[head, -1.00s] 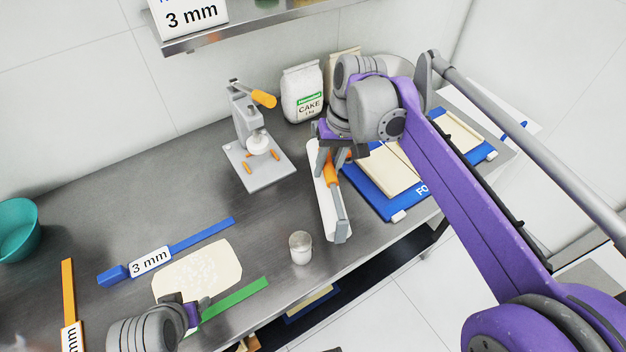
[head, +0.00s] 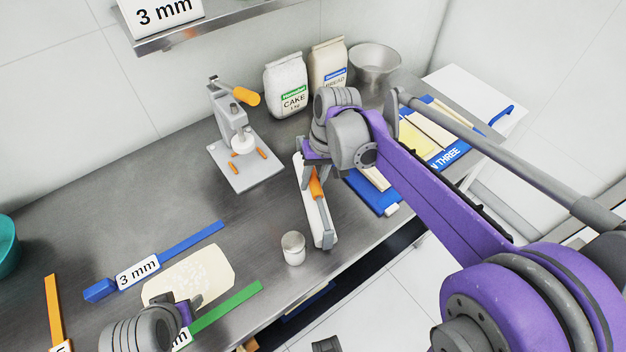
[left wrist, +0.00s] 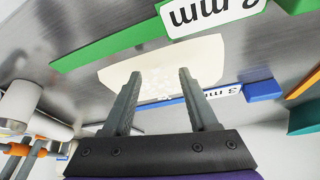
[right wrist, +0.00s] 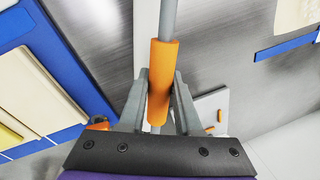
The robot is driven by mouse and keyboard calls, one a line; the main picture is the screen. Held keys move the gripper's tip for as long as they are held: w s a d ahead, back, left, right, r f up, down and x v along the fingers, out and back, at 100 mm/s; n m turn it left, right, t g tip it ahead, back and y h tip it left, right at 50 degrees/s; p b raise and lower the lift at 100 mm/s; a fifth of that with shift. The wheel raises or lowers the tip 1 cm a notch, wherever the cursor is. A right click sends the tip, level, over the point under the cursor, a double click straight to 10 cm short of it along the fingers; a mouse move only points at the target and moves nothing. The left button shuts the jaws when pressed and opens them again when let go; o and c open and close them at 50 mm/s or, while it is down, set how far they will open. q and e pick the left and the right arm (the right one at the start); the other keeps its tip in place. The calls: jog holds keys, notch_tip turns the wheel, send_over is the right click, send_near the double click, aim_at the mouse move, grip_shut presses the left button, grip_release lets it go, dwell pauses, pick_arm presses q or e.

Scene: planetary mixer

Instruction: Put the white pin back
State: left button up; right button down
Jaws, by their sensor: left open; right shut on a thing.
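The white pin (head: 313,212) is a long white roller with grey end brackets and an orange grip on a grey bar. It lies lengthwise near the counter's front edge; whether it touches the counter I cannot tell. My right gripper (head: 308,188) is shut on its orange grip, and the right wrist view shows the grip (right wrist: 160,75) between the fingers. My left gripper (head: 190,305) is open and empty over a pale dough sheet (head: 195,275). In the left wrist view, its spread fingers (left wrist: 160,80) point at the sheet.
A blue mat (head: 376,199) with pale boards is on the right. Blue (head: 190,238) and green (head: 230,306) strips flank the dough. Flour bags stand at the back.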

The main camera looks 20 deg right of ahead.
pick_arm(q)
jog(key=shift+f, duration=0.1)
pick_arm(e)
jog(key=shift+f, duration=0.15)
jog(key=c, duration=0.6)
grip_release()
jog(key=shift+r, duration=0.2)
pick_arm(q)
jog(key=shift+w+r+p, duration=0.15)
jog(key=shift+r+p, duration=0.35)
jog(key=shift+r, duration=0.2)
pick_arm(e)
notch_tip(320, 180, up, 12)
jog(key=d, duration=0.2)
jog(key=shift+s+d+f, duration=0.15)
jog(key=shift+f, duration=0.05)
